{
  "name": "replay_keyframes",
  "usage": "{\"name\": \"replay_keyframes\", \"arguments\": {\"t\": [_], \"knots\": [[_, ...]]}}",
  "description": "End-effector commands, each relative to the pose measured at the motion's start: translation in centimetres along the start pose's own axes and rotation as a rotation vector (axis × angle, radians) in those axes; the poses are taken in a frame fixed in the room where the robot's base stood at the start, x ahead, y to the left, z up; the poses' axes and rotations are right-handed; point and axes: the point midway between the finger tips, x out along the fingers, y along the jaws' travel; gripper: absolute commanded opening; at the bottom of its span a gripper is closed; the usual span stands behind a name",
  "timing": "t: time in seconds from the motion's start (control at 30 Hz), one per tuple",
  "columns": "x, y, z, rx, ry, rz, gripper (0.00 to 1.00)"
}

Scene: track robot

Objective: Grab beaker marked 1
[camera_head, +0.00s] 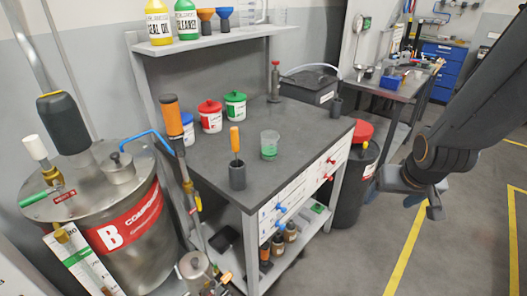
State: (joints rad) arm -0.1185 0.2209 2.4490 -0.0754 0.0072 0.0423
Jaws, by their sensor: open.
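A small clear beaker (269,146) with green content at its bottom stands upright on the dark top of the workbench (290,120), near the middle. No number on it can be read. Faint clear vessels (281,16) stand at the right end of the upper shelf, and their marks cannot be read either. My gripper (416,199) hangs at the right, out over the floor and well apart from the bench. It is open, and nothing shows between its fingers.
A dark holder (237,176) with an orange-handled tool stands left of the beaker. Lidded pots (210,116) and a grey bin (309,87) stand behind. A red-lidded drum (357,159) stands beside the bench. A steel tank (125,225) is at left. Floor below my gripper is clear.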

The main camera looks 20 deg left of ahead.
Motion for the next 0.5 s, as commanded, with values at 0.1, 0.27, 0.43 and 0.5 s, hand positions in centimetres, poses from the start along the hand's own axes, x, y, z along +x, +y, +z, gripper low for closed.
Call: {"name": "replay_keyframes", "arguments": {"t": [0.1,0.27,0.43,0.5], "knots": [[6.0,-4.8,-5.8,-0.098,0.204,-0.053,0.71],[11.1,-12.9,-12.1,-0.200,0.495,-0.164,0.71],[13.8,-21.9,-15.3,-0.270,0.778,-0.314,0.71],[14.2,-24.9,-15.6,-0.283,0.872,-0.371,0.71]]}}
